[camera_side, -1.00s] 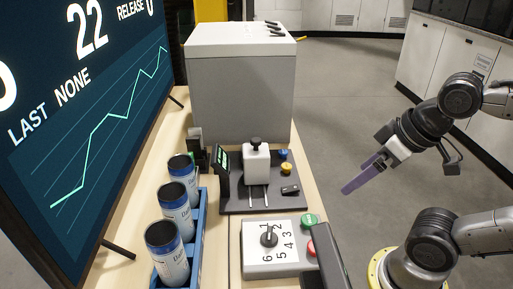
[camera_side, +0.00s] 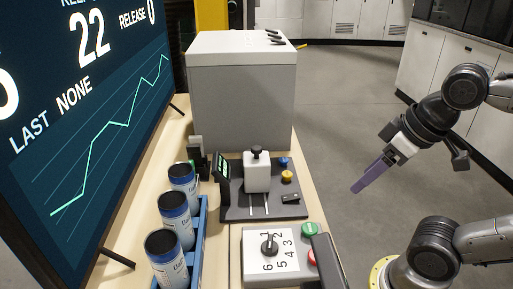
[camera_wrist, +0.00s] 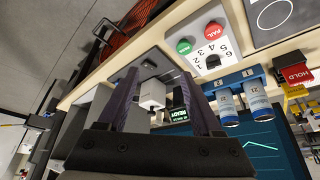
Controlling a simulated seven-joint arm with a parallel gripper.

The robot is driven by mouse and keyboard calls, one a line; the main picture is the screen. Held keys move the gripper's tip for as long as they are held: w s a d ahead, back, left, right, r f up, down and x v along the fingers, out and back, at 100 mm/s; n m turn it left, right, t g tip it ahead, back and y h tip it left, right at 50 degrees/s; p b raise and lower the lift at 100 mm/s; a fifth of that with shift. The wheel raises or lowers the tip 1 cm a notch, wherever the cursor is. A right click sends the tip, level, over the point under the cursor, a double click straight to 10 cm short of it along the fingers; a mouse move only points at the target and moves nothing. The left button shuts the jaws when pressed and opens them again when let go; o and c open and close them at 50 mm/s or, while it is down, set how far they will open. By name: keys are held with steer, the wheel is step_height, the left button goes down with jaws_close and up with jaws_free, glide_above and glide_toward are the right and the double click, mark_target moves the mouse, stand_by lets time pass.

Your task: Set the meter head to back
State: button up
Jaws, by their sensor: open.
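The meter head (camera_side: 256,173) is a white block with a black knob on top, on two rails of a dark base plate (camera_side: 232,211). In the side view it stands at the rear end of the rails, with bare rail in front of it. It also shows in the wrist view as a white block (camera_wrist: 152,95) between my fingers. My gripper (camera_side: 358,188) hangs over the floor to the right of the bench, apart from the meter head. In the wrist view its two purple fingers (camera_wrist: 165,98) are spread with nothing held.
A dial panel (camera_side: 285,262) with green and red buttons sits in front of the base plate. A blue rack (camera_side: 200,225) with cans stands to the left. A grey box (camera_side: 240,100) stands behind. The floor between bench and arm is clear.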

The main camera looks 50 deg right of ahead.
steer(key=w+r+g, duration=0.2)
steer(key=w+r, duration=1.1)
steer(key=r, duration=0.1)
steer(key=g, duration=0.3)
glide_above(256, 147)
step_height(256, 147, down, 5)
step_height(256, 147, down, 14)
steer(key=shift+s+f, duration=0.1)
steer(key=shift+f, duration=0.15)
steer(key=shift+c, duration=0.2)
jaws_close()
steer(key=shift+r, duration=0.1)
